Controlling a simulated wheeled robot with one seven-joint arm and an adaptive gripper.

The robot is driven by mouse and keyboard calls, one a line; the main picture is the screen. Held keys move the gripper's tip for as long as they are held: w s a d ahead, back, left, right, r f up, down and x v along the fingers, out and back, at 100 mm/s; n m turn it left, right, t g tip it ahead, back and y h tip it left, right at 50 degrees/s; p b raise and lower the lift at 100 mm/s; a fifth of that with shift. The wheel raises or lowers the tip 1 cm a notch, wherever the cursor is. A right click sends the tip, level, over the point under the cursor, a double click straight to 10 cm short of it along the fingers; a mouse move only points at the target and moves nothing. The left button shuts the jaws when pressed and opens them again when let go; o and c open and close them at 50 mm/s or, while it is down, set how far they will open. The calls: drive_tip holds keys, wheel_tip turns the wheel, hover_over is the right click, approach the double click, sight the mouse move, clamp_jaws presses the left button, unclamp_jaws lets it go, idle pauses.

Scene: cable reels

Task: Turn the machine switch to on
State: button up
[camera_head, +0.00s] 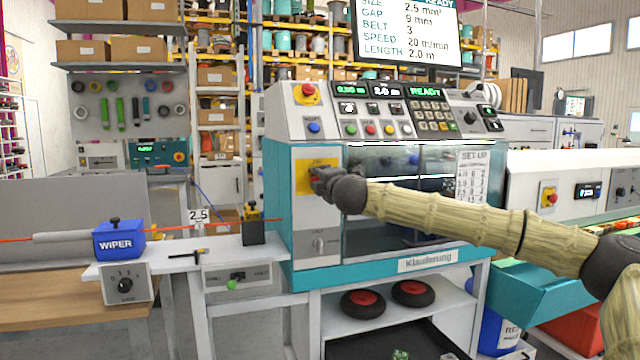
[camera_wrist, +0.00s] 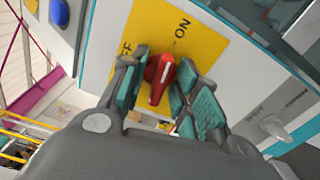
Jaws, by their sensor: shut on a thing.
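The machine switch is a red handle (camera_wrist: 159,76) with a white stripe, on a yellow plate (camera_wrist: 196,40) marked ON, with a partly covered second label to the left. The handle slants slightly in the wrist view; I cannot tell which label it points to. My gripper (camera_wrist: 162,88) has its grey and teal fingers on either side of the handle, shut on it. In the head view the yellow plate (camera_head: 303,178) is on the front left panel of the teal and white machine (camera_head: 305,222), and my gripper (camera_head: 322,181) covers most of the handle.
A grey lever (camera_head: 319,243) is below the plate. Buttons and an emergency stop (camera_head: 308,93) are on the sloped console above. A blue wiper block (camera_head: 119,240) stands left on the cable line. My arm crosses before the machine's window (camera_head: 392,215).

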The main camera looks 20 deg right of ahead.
drive_tip(key=shift+d+f+m+b, duration=0.15)
drive_tip(key=shift+m+b, duration=0.45)
drive_tip(key=shift+b, duration=0.3)
drive_tip(key=o, duration=0.8)
drive_tip(key=shift+s, duration=0.1)
drive_tip(key=s+b, duration=0.4)
drive_tip(key=s, duration=0.3)
drive_tip(key=shift+s+b, duration=0.35)
drive_tip(key=shift+s, duration=0.05)
